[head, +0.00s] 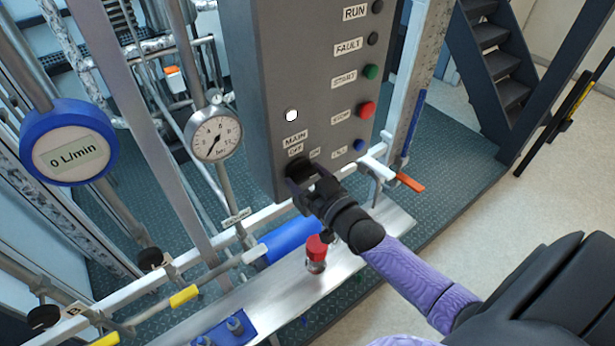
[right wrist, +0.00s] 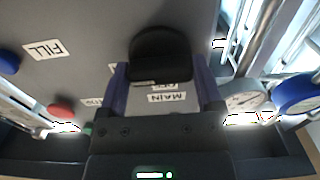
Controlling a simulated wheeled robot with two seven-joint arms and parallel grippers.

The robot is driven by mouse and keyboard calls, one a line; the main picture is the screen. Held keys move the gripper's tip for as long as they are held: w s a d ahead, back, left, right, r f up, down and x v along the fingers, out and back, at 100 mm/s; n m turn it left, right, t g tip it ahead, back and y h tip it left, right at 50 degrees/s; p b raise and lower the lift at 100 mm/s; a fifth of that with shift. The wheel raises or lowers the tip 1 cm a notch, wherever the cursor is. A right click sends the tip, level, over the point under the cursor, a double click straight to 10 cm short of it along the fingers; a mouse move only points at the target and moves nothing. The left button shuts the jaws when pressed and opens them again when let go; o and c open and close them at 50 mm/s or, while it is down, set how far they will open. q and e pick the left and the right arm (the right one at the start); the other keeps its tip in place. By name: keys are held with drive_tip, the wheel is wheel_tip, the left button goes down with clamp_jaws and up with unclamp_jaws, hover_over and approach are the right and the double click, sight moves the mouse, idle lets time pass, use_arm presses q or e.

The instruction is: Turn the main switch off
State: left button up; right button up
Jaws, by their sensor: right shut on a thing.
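The main switch (head: 297,167) is a black knob low on the grey control panel (head: 290,60), under the MAIN label with OFF to the left and ON to the right. In the right wrist view the knob (right wrist: 160,52) sits between my gripper's two fingers. My right gripper (head: 307,183) is shut on the knob, reaching it from the lower right; it also shows in the right wrist view (right wrist: 162,75). The gripper partly hides the knob, so I cannot tell which way it points. A white lamp (head: 292,115) above the label looks lit. My left gripper is not in view.
A green START button (head: 371,72), a red button (head: 366,109) and a blue button (head: 359,145) line the panel's right side. A pressure gauge (head: 214,134) and a flow meter (head: 70,143) stand left. A red-capped fitting (head: 316,252) stands below the gripper. An orange-handled valve (head: 410,182) is right.

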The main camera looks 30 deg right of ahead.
drive_tip(key=n, duration=0.4)
drive_tip(key=shift+p, duration=0.4)
drive_tip(key=n, duration=0.4)
drive_tip(key=shift+n, duration=0.4)
drive_tip(key=n, duration=0.4)
drive_tip(key=n+b, duration=0.1)
drive_tip(key=n, duration=0.3)
drive_tip(key=shift+n, duration=0.7)
drive_tip(key=o, duration=1)
